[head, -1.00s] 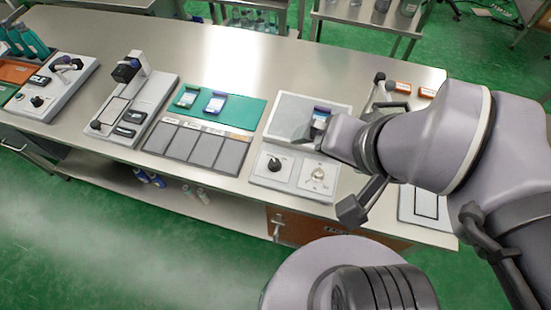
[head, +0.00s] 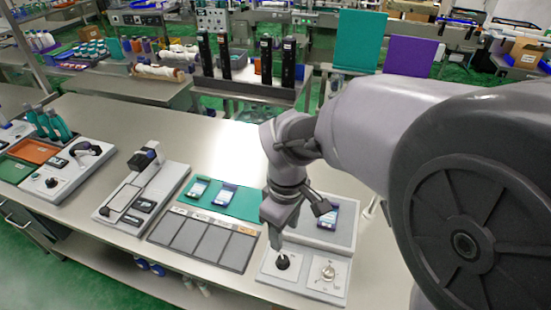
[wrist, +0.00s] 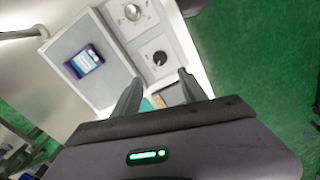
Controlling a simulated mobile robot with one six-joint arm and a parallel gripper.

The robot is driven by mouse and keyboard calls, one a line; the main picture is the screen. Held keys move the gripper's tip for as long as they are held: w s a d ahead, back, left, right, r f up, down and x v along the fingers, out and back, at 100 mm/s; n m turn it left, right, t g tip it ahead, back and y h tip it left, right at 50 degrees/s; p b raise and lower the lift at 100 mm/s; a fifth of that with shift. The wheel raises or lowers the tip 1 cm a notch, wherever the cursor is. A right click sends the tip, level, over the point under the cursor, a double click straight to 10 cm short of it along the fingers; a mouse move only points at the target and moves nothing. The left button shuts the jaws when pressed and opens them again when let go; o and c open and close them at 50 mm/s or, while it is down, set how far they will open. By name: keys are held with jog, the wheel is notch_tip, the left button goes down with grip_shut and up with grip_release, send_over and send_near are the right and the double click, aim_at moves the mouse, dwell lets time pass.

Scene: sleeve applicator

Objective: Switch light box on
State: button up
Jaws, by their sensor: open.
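The light box (head: 345,247) is a pale unit near the table's front edge with a grey panel at the back. A black dial (head: 282,262) and a silver knob (head: 328,272) sit side by side on its front part. The black dial (wrist: 159,57) and the silver knob (wrist: 132,12) also show in the wrist view. The panel (wrist: 95,80) looks plain grey. A blue-and-white labelled pouch (head: 328,214) lies on it. My gripper (head: 276,242) points down just above the black dial. In the wrist view its fingers (wrist: 158,90) are spread with nothing between them.
A green mat (head: 250,205) with two pouches and a dark tray of compartments (head: 205,240) lie left of the light box. A label device (head: 140,195) stands further left. Behind the mat the metal table (head: 190,135) is bare.

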aim_at(283, 259)
notch_tip(283, 259, down, 13)
jog(key=b, duration=0.5)
jog(key=shift+r, duration=0.15)
jog(key=shift+c, duration=0.4)
grip_shut()
